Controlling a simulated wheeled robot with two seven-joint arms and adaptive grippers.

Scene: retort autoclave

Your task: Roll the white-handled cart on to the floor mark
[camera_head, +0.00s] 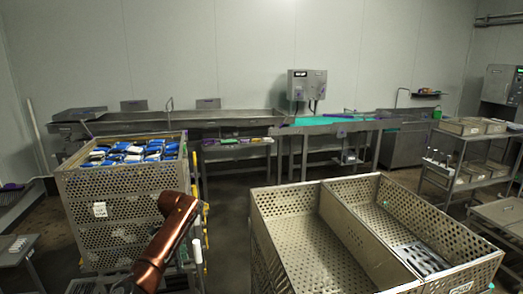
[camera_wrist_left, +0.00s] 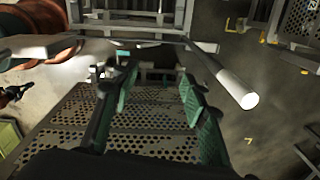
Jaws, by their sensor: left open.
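A cart carrying a perforated metal crate (camera_head: 125,215) stands at the left in the head view. The crate is filled with blue and white packs (camera_head: 135,150). A short white handle (camera_head: 197,252) shows at the cart's right side. In the left wrist view the white handle (camera_wrist_left: 235,85) runs diagonally, to the right of my left gripper (camera_wrist_left: 158,75). That gripper's green-padded fingers are apart over perforated metal, and the handle is not between them. In the head view my copper left arm covers part of the cart. My right gripper is not in view. I cannot clearly make out the floor mark.
A steel counter (camera_head: 230,125) runs along the back wall. A rack with trays (camera_head: 465,155) stands at the right. Floor (camera_head: 228,205) is clear between cart and bins. Small yellow marks (camera_wrist_left: 248,140) lie on the floor.

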